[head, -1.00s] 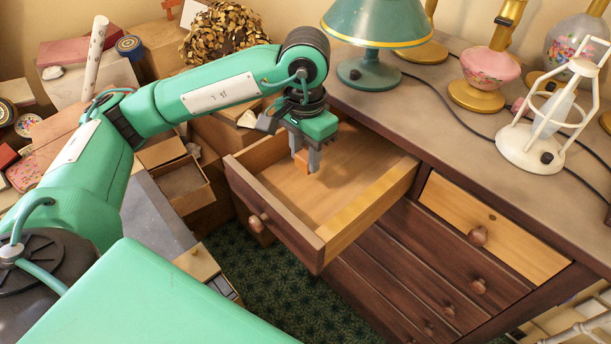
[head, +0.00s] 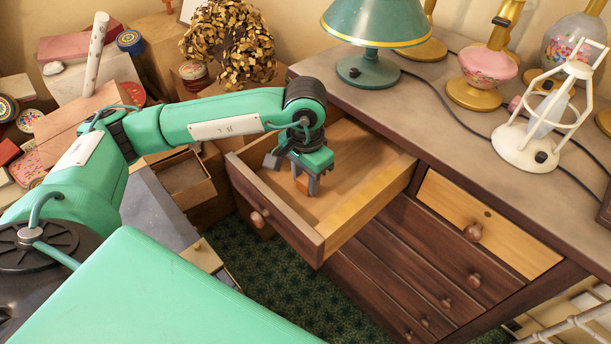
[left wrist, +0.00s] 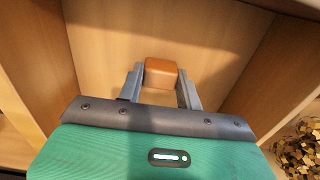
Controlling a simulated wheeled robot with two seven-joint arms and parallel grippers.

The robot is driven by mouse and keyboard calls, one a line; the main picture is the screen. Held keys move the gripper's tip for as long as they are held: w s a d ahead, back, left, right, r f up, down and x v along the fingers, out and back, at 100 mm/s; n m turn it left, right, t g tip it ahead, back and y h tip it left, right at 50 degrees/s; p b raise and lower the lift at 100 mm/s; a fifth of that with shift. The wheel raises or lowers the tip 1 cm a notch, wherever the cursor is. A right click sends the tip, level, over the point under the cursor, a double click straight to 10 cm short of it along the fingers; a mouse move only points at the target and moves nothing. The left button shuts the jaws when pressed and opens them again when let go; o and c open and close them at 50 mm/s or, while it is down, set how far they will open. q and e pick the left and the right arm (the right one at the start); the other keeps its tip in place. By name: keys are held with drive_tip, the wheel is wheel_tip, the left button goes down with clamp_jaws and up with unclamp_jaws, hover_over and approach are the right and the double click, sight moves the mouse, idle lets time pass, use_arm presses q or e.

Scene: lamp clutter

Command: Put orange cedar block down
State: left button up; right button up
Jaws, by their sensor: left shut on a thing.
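The orange cedar block (left wrist: 161,73) is between the fingers of my left gripper in the left wrist view. In the head view the block (head: 302,183) shows only partly, behind the fingers. My left gripper (head: 309,186) is shut on it, low inside the open drawer (head: 346,193). The drawer's bare wooden floor (left wrist: 115,35) lies just beyond the block. I cannot tell whether the block touches that floor. My right gripper is not in view.
The drawer's walls stand around my left gripper. The dresser top (head: 400,105) holds a green lamp (head: 369,65), a white lamp frame (head: 525,145) and other lamps with cords. Boxes and clutter (head: 85,75) fill the left side.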

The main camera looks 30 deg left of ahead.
sight(306, 180)
use_arm(q)
drive_tip(key=o, duration=0.9)
drive_tip(key=shift+o, duration=0.3)
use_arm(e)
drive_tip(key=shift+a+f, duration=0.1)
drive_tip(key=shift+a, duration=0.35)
use_arm(q)
drive_tip(key=shift+r+p, duration=0.15)
drive_tip(key=shift+p, duration=0.2)
drive_tip(key=shift+r+b, duration=0.25)
drive_tip(key=shift+b, duration=0.1)
wheel_tip(306, 180, up, 11)
drive_tip(key=b, duration=0.3)
drive_tip(key=shift+r, duration=0.2)
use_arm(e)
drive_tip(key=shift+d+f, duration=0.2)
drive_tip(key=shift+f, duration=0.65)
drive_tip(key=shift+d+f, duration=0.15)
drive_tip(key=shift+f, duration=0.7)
